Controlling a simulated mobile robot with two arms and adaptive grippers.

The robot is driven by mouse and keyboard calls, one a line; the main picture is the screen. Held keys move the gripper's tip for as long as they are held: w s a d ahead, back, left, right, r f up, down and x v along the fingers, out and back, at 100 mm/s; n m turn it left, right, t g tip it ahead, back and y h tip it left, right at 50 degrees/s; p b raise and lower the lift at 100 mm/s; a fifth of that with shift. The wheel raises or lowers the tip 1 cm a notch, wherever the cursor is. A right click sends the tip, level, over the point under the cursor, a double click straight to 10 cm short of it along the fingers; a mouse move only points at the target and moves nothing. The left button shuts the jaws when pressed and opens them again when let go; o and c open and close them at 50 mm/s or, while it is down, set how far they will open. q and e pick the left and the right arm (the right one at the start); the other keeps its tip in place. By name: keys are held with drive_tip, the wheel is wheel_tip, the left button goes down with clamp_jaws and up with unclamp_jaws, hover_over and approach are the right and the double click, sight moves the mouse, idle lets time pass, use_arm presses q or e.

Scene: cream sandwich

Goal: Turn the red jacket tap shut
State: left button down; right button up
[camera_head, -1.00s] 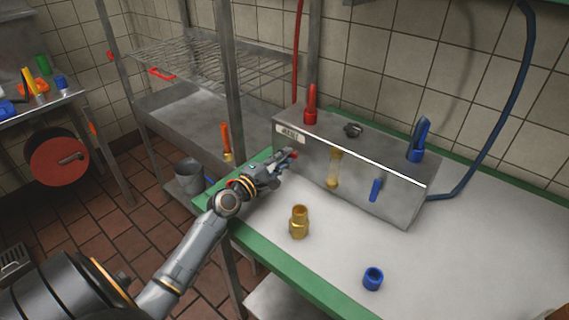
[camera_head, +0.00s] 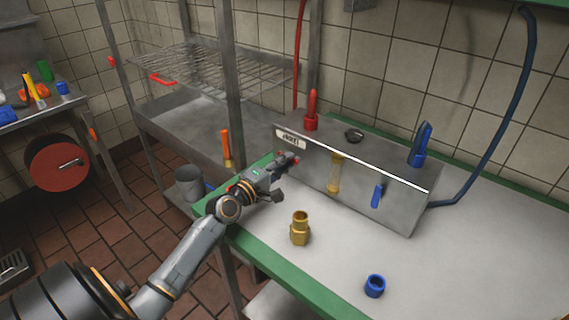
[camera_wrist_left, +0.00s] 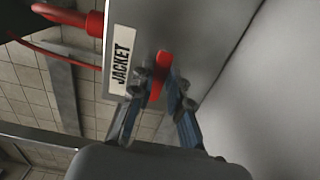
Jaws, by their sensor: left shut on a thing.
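The red jacket tap (camera_wrist_left: 160,75) is on the face of a grey metal box (camera_head: 400,200), beside the label JACKET (camera_wrist_left: 122,57). In the left wrist view its red lever stands between the two fingers of my left gripper (camera_wrist_left: 160,88), which is shut on it. In the head view my left gripper (camera_head: 288,161) is at the left end of the box's front, and only a little red of the tap (camera_head: 296,160) shows past the fingers. My right gripper is not in view.
A brass fitting (camera_head: 300,228) and a blue cap (camera_head: 375,286) stand on the white, green-edged table (camera_head: 450,270). A blue lever (camera_head: 377,195) is farther right on the box. Red and blue hoses (camera_head: 510,100) run behind. A wire rack (camera_head: 200,65) stands left.

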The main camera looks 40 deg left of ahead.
use_arm(q)
drive_tip(key=c, duration=1.3)
unclamp_jaws()
drive_tip(key=shift+s, duration=0.15)
drive_tip(key=s, duration=0.7)
drive_tip(key=s+a, duration=0.1)
drive_tip(key=s, duration=0.3)
drive_tip(key=shift+s, duration=0.35)
